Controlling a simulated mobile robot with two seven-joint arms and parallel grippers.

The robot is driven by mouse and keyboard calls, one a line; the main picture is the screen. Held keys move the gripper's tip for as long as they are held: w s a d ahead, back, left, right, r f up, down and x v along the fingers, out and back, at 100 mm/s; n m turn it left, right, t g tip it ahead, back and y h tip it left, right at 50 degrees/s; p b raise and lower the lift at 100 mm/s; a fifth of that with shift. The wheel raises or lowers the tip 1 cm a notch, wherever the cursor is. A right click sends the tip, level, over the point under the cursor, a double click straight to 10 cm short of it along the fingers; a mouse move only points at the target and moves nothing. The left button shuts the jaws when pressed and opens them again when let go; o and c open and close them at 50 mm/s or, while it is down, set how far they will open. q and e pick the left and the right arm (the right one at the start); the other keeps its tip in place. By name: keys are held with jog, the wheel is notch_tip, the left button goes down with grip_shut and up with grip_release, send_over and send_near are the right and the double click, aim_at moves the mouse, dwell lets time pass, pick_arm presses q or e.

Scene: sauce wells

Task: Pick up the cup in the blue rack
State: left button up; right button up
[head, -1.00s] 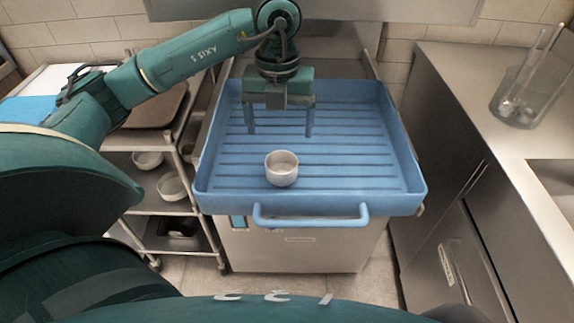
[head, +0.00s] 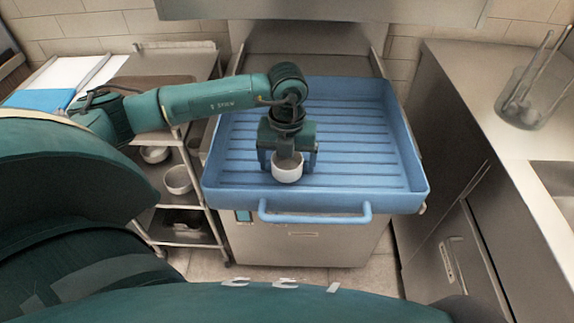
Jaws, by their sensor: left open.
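A small white cup (head: 287,172) stands upright in the blue rack (head: 388,205), near its front edge and left of its middle. My left gripper (head: 287,165) is open, pointing down right at the cup, with one finger on each side of it. The gripper hides the back part of the cup's rim. I cannot tell whether the fingers touch the cup. My right gripper is not in view.
The rack has raised walls and a front handle (head: 315,218). A steel counter (head: 480,85) with a clear container (head: 527,98) of utensils stands at the right. The rack floor behind and right of the cup is clear.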

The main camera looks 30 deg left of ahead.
pick_arm(q)
jog(key=c, duration=1.1)
jog(key=shift+r, duration=0.15)
